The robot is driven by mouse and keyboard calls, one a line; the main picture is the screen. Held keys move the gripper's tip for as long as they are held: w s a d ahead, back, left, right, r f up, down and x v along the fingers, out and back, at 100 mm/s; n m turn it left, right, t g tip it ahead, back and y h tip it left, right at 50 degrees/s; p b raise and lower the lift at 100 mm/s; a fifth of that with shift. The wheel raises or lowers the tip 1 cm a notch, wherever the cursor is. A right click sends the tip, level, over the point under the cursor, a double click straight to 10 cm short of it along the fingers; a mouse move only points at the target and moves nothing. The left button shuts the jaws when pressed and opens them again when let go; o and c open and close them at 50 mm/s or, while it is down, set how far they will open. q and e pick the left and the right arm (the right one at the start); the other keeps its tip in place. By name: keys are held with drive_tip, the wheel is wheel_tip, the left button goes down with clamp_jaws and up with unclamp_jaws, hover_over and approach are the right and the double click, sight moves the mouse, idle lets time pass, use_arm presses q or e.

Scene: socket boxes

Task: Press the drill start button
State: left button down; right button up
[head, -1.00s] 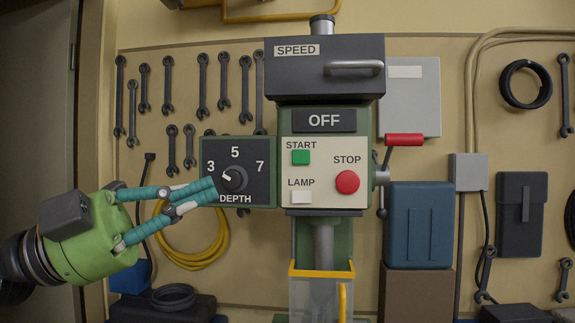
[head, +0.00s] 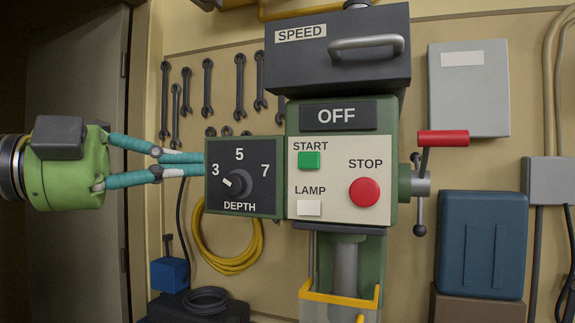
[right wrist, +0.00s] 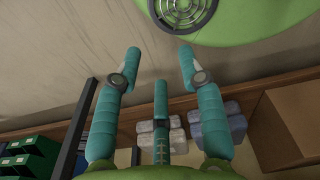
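The green START button (head: 309,160) is on the cream control panel (head: 330,205) of the drill, in the head view. The red STOP button (head: 364,192) and white LAMP button (head: 309,208) are lower on it. The display (head: 338,116) reads OFF. My left gripper (head: 204,163) is left of the drill, its teal fingers pointing right with tips close together at the left edge of the DEPTH panel (head: 270,150). It appears shut and empty, well left of START. My right gripper (right wrist: 160,55) is open and empty in the right wrist view, its fingers spread.
The DEPTH dial (head: 238,184) lies between my left gripper and the buttons. A red-handled lever (head: 442,138) sticks out on the right side. The SPEED box (head: 340,60) with a handle overhangs above. A blue box (head: 482,245) stands at right.

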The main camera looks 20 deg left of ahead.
use_arm(q)
drive_tip(key=x, duration=0.2)
drive_tip(key=p, duration=0.7)
approach(317, 167)
drive_tip(key=x, duration=0.5)
drive_tip(key=shift+s+d+r, duration=0.15)
drive_tip(key=shift+s+d, duration=0.05)
drive_tip(key=shift+w+a, duration=0.15)
drive_tip(key=shift+w, duration=0.15)
use_arm(e)
wheel_tip(317, 167, up, 7)
drive_tip(key=w, duration=0.1)
drive_tip(key=shift+d+f, duration=0.15)
drive_tip(key=shift+d, duration=0.15)
drive_tip(key=shift+d, duration=0.15)
